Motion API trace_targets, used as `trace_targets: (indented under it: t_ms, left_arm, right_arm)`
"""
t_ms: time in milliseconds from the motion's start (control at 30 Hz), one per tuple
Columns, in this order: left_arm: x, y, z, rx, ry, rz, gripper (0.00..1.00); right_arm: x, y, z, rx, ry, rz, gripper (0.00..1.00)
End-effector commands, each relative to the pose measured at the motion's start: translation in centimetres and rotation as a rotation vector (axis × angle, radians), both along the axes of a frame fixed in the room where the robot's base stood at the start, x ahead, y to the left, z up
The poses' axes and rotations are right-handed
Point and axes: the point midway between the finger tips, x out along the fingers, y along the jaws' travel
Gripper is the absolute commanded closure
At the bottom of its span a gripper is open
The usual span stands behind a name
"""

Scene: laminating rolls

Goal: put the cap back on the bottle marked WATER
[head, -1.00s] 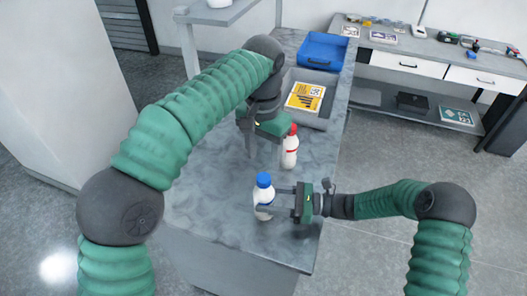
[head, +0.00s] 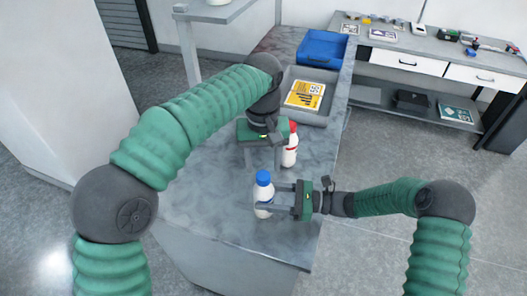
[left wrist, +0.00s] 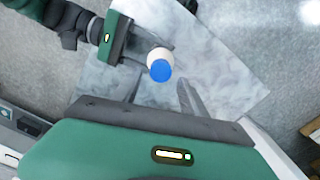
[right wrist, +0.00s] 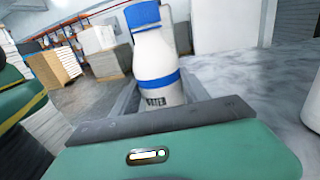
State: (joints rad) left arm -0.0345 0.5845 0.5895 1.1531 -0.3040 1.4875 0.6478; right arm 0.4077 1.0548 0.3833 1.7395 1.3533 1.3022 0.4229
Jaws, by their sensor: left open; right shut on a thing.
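A white bottle (head: 263,195) with a blue band stands upright at the near part of the grey bench. A blue cap (head: 263,177) sits on its top, also in the left wrist view (left wrist: 160,70) and right wrist view (right wrist: 142,15). How tight it is cannot be told. Dark lettering on the bottle (right wrist: 158,92) is too blurred to read surely. My right gripper (head: 268,200) is shut on the bottle's body from the right. My left gripper (head: 263,162) is open, fingers down, behind the cap and apart from it.
A white bottle with a red cap (head: 290,150) stands just right of my left gripper. Behind it on the bench are a grey tray (head: 318,118) with a yellow card and a blue bin (head: 323,46). The bench's left part (head: 200,200) is clear.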

Motion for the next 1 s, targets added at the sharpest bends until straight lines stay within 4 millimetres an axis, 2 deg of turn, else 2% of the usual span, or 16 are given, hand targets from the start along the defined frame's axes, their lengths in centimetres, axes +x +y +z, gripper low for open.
trace_targets:
  t_ms: [100,233,567,933,1000]
  left_arm:
    - [-0.1,0.1,-2.0,0.001,0.002,0.000,0.49]
    - [-0.1,0.0,-3.4,0.000,0.002,0.000,0.49]
    - [0.0,0.0,-3.8,-0.001,0.000,0.000,0.49]
    - [0.0,-0.1,-3.8,-0.001,0.000,-0.001,0.97]
    - [0.0,-0.1,-3.8,-0.001,0.000,-0.001,1.00]
  right_arm:
    - [0.0,0.0,0.0,0.001,-0.001,0.000,1.00]
    - [0.0,0.0,0.0,0.001,-0.001,0.000,1.00]
    - [0.0,0.0,0.0,0.001,-0.001,0.000,1.00]
    - [0.0,0.0,0.0,0.001,-0.001,0.000,1.00]
    - [0.0,0.0,0.0,0.001,-0.001,0.000,1.00]
